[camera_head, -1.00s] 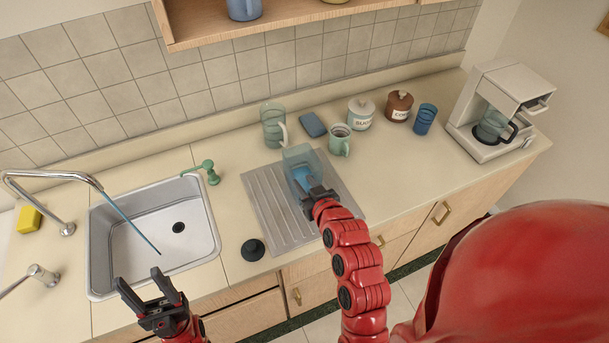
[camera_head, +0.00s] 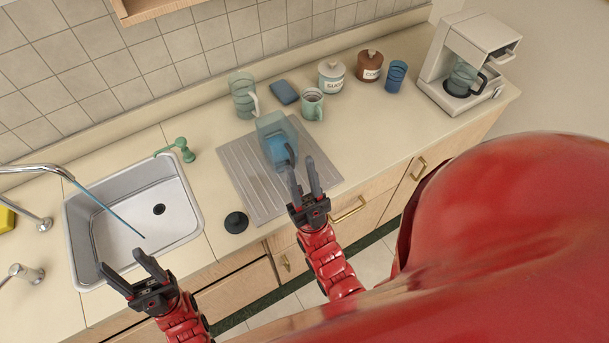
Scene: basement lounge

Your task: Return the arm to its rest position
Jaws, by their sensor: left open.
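My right gripper (camera_head: 303,169) points up toward the drainboard with its two fingers apart and nothing between them. It is just in front of a see-through blue pitcher (camera_head: 272,132) that rests on the ribbed metal drainboard (camera_head: 242,175). The fingertips look close to the pitcher's front side; I cannot tell the exact gap. My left gripper (camera_head: 122,270) is open and empty, low in the view in front of the sink (camera_head: 185,205). The red arms behind both grippers show only in part.
A black stopper (camera_head: 236,222) lies on the counter. Behind the drainboard stand a clear pitcher (camera_head: 243,95), a green mug (camera_head: 312,104), canisters (camera_head: 331,78), a blue cup (camera_head: 396,75) and a coffee maker (camera_head: 470,60).

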